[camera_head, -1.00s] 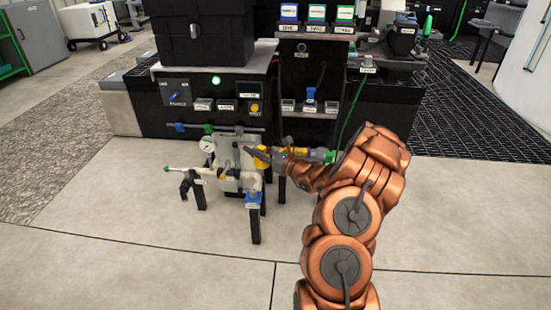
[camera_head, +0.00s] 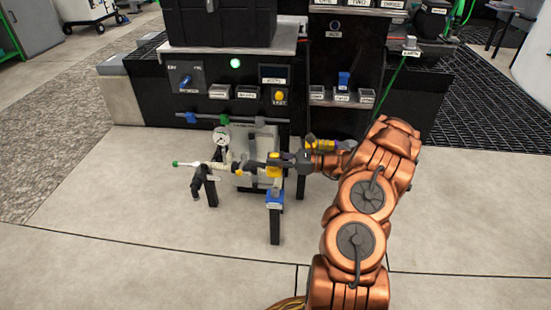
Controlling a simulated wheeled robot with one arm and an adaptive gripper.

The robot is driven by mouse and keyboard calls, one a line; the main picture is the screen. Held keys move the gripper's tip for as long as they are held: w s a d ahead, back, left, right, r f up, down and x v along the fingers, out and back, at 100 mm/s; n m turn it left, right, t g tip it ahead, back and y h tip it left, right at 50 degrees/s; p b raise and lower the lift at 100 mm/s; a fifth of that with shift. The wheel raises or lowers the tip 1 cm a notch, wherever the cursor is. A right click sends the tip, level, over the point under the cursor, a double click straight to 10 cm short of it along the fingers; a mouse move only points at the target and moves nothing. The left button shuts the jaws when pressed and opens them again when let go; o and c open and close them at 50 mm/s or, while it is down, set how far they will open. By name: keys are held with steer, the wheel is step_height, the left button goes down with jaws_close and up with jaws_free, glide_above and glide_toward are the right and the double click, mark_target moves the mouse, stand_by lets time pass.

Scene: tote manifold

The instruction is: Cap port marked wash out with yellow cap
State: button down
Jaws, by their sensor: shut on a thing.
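My gripper (camera_head: 270,162) reaches left over the right part of the manifold, and its dark fingers are shut around a small yellow piece, the yellow cap (camera_head: 273,169). A blue fitting (camera_head: 274,198) with a small label sits on a dark post just below the gripper. The port labels are too small to read, so I cannot tell which port is wash out. My fingers hide part of the pipework.
A second yellow fitting (camera_head: 322,144) lies behind my wrist at right. A pipe with blue and green parts (camera_head: 225,120) runs behind the gauge. The black cabinet (camera_head: 155,108) with switches stands behind. The floor in front is clear.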

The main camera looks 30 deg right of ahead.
steer(key=b, duration=0.3)
glide_above(276, 188)
steer(key=shift+a+f, duration=0.2)
steer(key=shift+f, duration=5.4)
steer(key=c, duration=0.9)
jaws_free()
steer(key=shift+c, duration=0.2)
steer(key=shift+d, duration=0.1)
steer(key=v, duration=1.2)
